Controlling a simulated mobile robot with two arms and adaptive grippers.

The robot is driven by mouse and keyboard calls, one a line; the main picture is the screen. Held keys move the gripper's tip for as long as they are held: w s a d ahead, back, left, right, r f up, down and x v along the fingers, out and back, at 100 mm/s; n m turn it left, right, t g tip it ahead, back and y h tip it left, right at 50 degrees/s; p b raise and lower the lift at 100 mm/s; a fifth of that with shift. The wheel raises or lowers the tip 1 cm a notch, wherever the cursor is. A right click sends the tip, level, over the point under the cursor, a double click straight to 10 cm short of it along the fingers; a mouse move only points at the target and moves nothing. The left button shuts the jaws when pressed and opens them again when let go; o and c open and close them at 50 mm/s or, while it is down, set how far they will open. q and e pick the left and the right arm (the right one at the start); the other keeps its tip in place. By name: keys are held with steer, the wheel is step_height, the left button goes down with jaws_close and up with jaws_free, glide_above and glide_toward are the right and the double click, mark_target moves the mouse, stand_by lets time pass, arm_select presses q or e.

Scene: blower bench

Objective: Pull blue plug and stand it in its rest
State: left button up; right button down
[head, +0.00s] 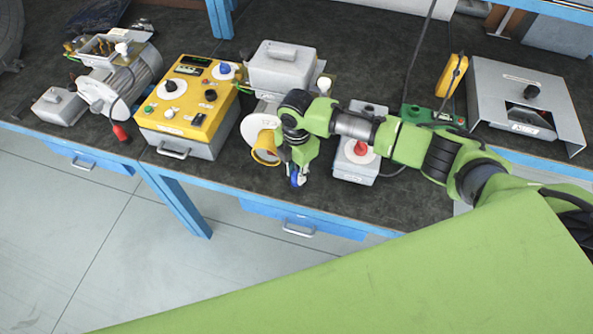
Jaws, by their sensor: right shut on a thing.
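My right gripper (297,176) points down at the front of the bench, in front of the yellow funnel-shaped part. It is shut on a small blue thing, which looks like the blue plug (295,180); the fingers hide much of it. Another blue piece (224,68) sits by a white disc at the back right of the yellow control box (196,122); I cannot tell whether it is a knob or a plug. I cannot make out which part is the rest. My left gripper is not in view.
Behind my right gripper stands a grey-topped blower unit (283,65) with a yellow funnel (265,147). A grey box with a red button (360,149) is close on the right. A motor (125,80) and a hanging red plug (120,131) are at left. The blue bench edge is near.

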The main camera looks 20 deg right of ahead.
steer(key=shift+f, duration=0.1)
steer(key=c, duration=1.8)
jaws_free()
steer(key=shift+o, duration=0.2)
step_height(320, 180, up, 12)
